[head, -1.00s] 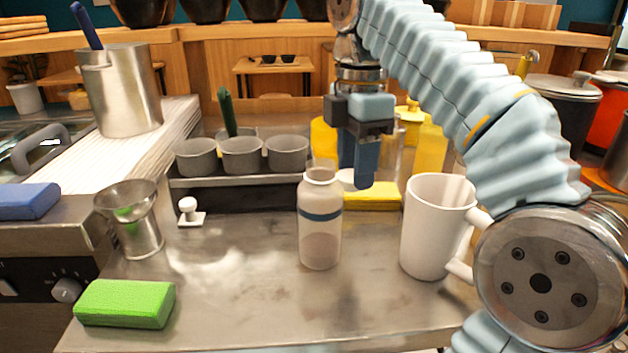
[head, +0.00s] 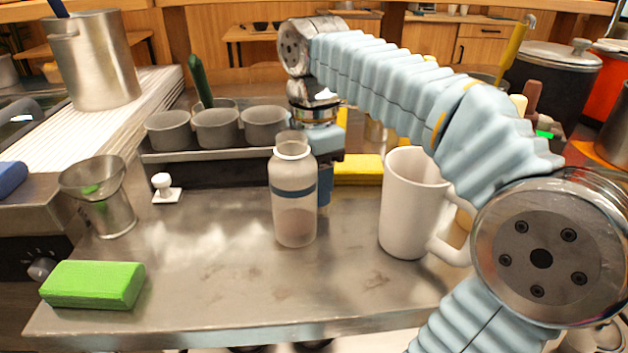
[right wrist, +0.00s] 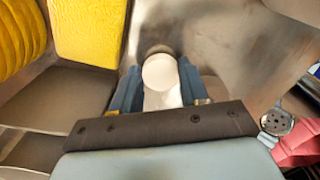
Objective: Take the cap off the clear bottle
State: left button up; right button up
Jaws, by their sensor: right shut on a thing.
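The clear bottle (head: 294,215), frosted with a blue band and a pale ring at its neck, stands upright mid-counter in the head view. My right gripper (right wrist: 158,85) is behind it, its fingers partly hidden by the bottle in the head view. In the right wrist view its blue fingers are shut on a white round piece (right wrist: 159,72). I cannot tell for sure whether this piece is the cap. The bottle's top looks translucent, and I cannot tell whether it is open. My left gripper is not in view.
A white mug (head: 408,205) stands right of the bottle. A tray with grey cups (head: 217,128) and a yellow block (head: 358,168) are behind. A white knobbed piece (head: 164,188), metal cup (head: 103,200) and green sponge (head: 94,284) are left. The front counter is clear.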

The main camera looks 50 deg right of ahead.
jog(key=shift+f, duration=0.25)
jog(key=o, duration=1.2)
jog(key=shift+c, duration=0.2)
notch_tip(320, 180, up, 8)
jog(key=shift+f, duration=0.1)
